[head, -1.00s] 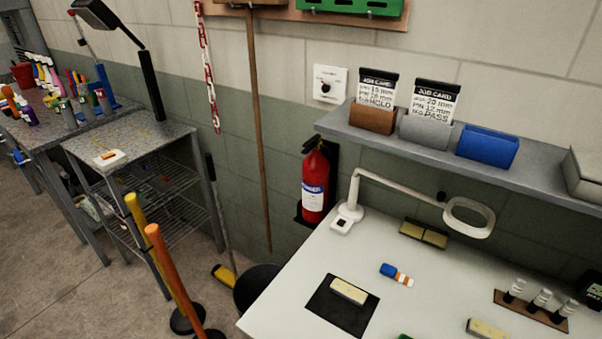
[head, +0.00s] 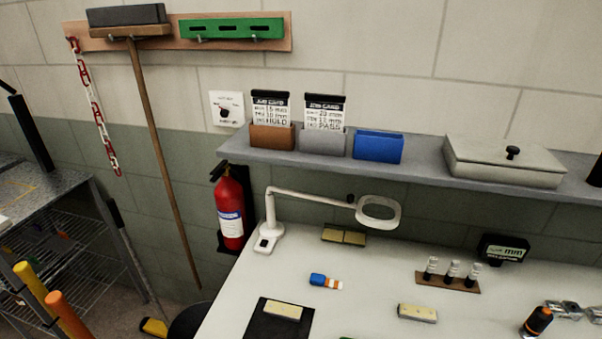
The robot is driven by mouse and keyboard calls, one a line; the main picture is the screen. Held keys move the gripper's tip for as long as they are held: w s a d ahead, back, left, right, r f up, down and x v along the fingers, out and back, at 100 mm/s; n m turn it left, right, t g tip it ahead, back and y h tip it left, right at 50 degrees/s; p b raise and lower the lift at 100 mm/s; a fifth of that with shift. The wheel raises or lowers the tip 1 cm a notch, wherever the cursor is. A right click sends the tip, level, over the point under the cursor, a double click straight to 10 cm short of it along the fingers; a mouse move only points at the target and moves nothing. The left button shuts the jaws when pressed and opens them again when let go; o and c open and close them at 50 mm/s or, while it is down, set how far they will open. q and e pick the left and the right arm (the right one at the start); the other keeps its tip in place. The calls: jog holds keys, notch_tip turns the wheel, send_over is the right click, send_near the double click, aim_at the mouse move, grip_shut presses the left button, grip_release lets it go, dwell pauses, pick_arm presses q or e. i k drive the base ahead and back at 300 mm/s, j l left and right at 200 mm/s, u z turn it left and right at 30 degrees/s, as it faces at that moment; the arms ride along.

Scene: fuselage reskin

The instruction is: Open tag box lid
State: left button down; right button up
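A pale grey box with a flat lid and a small black knob (head: 512,152) sits on the wall shelf at the right. It looks like the tag box (head: 505,174), and its lid (head: 480,153) is on and closed. Neither of my grippers shows in the head view, so I cannot see whether they are open or shut.
The grey shelf (head: 232,153) also bears brown (head: 272,137), grey (head: 322,142) and blue (head: 378,147) holders left of the box. Below, the white bench (head: 375,290) carries a magnifier lamp (head: 378,210), vials (head: 452,272) and small blocks. A fire extinguisher (head: 229,207) hangs left.

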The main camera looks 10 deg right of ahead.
aim_at(480, 149)
jog(key=z, duration=1.4)
